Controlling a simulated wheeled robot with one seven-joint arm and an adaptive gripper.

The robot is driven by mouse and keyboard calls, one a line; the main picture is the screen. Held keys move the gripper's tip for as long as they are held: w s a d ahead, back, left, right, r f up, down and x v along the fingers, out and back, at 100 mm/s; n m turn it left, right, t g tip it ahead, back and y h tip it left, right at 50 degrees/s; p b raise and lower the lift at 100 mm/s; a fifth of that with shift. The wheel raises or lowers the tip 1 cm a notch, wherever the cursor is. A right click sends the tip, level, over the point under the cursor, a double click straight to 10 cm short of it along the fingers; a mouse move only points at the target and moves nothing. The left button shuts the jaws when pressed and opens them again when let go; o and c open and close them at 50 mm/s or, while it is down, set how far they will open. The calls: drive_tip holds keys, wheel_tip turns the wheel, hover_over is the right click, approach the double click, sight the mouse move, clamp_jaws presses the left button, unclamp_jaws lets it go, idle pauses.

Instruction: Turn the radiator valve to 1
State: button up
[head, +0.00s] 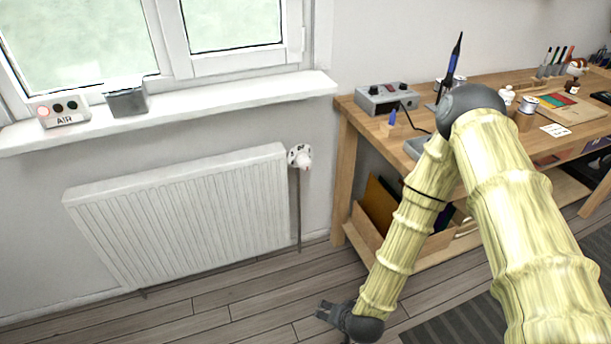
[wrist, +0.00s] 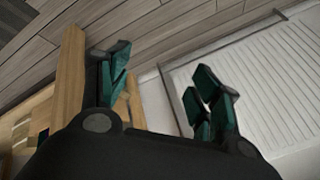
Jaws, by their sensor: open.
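The radiator valve (head: 299,156) is a white knob with dark marks at the upper right corner of the white radiator (head: 185,220), above a thin vertical pipe. Its number setting is too small to read. My gripper (head: 325,311) is low over the floor, below and slightly right of the valve in the head view, well apart from it. In the wrist view its two dark green fingers (wrist: 160,100) are spread wide with nothing between them. The radiator (wrist: 255,85) shows behind the fingers at the right; I cannot make out the valve there.
A wooden workbench (head: 342,150) stands right of the valve, with a grey device (head: 387,98) and several small items on top. A windowsill (head: 200,101) above the radiator holds an AIR box (head: 60,111) and a grey box (head: 127,100). Floor in front of the radiator is clear.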

drive_tip(key=w+a+m+t+b, duration=0.3)
drive_tip(key=w+a+b, duration=0.25)
drive_tip(key=w, duration=0.65)
drive_tip(key=m+t+h+b, duration=0.3)
drive_tip(key=m+t+b, duration=0.7)
drive_tip(key=b, duration=0.4)
approach(305, 167)
drive_tip(key=w+m+g, duration=0.1)
drive_tip(key=w, duration=0.4)
drive_tip(key=w+b, duration=0.1)
drive_tip(key=w, duration=0.1)
drive_tip(key=w+b, duration=0.1)
drive_tip(key=w, duration=0.2)
drive_tip(key=shift+w+d+r, duration=0.1)
drive_tip(key=shift+w+r, duration=0.25)
drive_tip(key=shift+r, duration=0.05)
drive_tip(key=shift+w+r, duration=0.1)
drive_tip(key=shift+w, duration=0.7)
drive_tip(key=c, duration=1)
